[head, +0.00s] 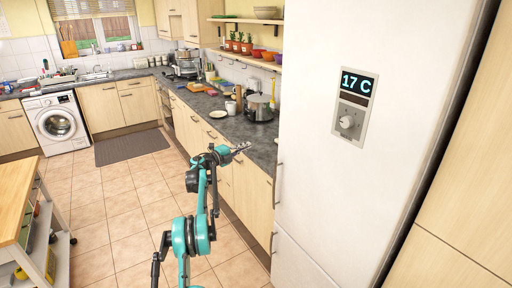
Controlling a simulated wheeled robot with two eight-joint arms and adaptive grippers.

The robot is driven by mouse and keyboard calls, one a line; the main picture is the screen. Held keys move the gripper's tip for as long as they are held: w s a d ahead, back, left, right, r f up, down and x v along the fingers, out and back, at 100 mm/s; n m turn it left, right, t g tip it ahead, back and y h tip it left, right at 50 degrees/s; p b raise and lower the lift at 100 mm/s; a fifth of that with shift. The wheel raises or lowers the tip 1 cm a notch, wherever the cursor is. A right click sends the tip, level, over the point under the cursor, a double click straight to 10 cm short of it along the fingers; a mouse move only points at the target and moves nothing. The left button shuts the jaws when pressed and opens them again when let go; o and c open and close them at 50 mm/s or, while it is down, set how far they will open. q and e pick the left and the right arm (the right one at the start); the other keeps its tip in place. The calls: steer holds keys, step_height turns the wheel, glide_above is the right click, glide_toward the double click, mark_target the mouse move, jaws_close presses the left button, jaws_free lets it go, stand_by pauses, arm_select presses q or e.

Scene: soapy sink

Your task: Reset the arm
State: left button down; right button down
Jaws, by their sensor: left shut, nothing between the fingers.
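My left arm rises from the bottom of the head view, teal and black. Its gripper (241,148) is shut and empty, pointing right near the front edge of the dark countertop (207,104). From this angle I cannot tell how far it is from the counter edge. My right gripper is not in view.
A tall white fridge (312,175) with a "17 C" display stands close on the right. A wooden-topped cart (15,195) is at the left edge. A pot (259,107) and a plate (218,114) are on the counter. The tiled floor (120,215) is open.

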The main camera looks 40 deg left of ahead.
arm_select(q)
steer(key=shift+s+a, duration=0.2)
steer(key=shift+a, duration=0.4)
